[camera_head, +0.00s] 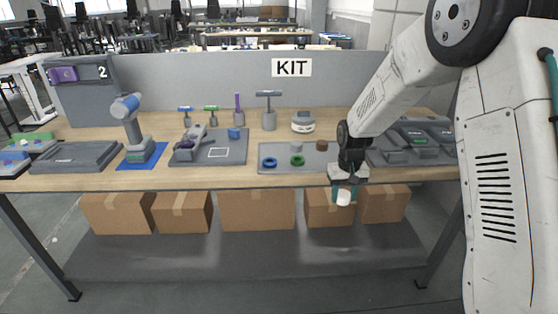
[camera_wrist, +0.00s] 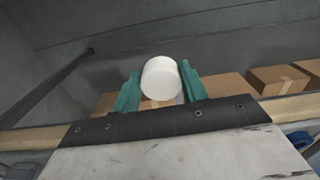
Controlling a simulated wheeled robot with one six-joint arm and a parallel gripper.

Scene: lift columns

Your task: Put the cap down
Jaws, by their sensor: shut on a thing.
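The white cap (camera_head: 343,197) is held between the teal fingers of my gripper (camera_head: 345,192), just in front of the table's front edge and a little below it. In the wrist view the cap (camera_wrist: 161,78) is a white round piece between the two teal fingertips of my gripper (camera_wrist: 160,85). Cardboard boxes and dark floor show beyond it. The wooden table (camera_head: 100,180) lies behind the gripper. A grey tray (camera_head: 270,152) on it, to the left of my gripper, holds a blue ring (camera_head: 270,163), a green ring (camera_head: 297,160) and small cylinders.
Several cardboard boxes (camera_head: 256,211) stand on the grey lower shelf (camera_head: 240,262) under the table. A grey fixture (camera_head: 215,150), a blue-headed device (camera_head: 133,125), tools in stands and a gauge (camera_head: 303,122) fill the tabletop. Bare wood runs along the front edge.

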